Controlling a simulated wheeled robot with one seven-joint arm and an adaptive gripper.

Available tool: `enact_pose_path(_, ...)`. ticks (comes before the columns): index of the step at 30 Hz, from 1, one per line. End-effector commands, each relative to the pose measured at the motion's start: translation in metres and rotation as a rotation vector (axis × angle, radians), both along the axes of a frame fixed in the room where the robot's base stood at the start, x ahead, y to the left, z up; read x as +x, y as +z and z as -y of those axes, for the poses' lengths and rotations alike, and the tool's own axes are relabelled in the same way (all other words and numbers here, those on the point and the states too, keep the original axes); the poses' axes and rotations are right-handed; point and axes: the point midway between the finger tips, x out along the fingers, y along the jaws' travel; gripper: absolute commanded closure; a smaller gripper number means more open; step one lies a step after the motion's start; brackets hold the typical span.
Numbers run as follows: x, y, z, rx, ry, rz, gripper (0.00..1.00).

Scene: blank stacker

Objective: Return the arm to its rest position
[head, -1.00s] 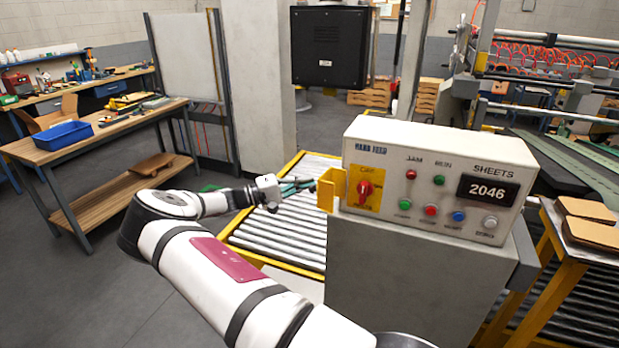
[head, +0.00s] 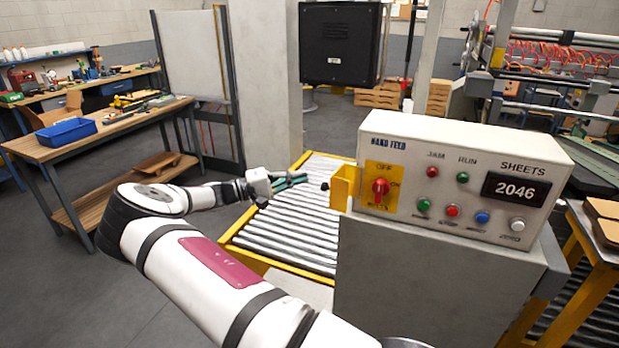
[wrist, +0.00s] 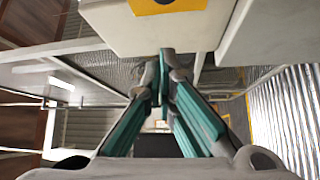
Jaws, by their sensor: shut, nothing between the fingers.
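My gripper (head: 304,178) is at the end of my white arm, to the left of the control box, over the roller conveyor. In the wrist view its teal-padded fingers (wrist: 165,78) come together at the tips, with nothing seen between them. The arm is bent, with the elbow at the left of the head view and the forearm pointing right. The fingertips are apart from the yellow bracket (head: 343,187) on the control box's left side.
The control box (head: 456,180) has a red rotary switch, several buttons and a display reading 2046. The roller conveyor (head: 290,236) runs behind and below my gripper. A wooden bench (head: 100,140) with a blue bin (head: 66,133) stands left. Open floor lies between bench and arm.

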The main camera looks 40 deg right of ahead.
Motion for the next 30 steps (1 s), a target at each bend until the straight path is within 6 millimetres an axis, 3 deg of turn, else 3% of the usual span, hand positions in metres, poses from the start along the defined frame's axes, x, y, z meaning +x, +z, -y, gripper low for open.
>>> enact_pose_path(6,0.012,-0.004,-0.023,0.001,0.001,-0.001,1.00)
enact_pose_path(17,0.012,-0.002,-0.027,0.012,-0.005,0.004,1.00)
enact_pose_path(25,-0.025,0.009,-0.026,0.260,-0.093,0.090,1.00)
enact_pose_path(30,-0.054,0.015,-0.040,0.494,-0.130,0.166,1.00)
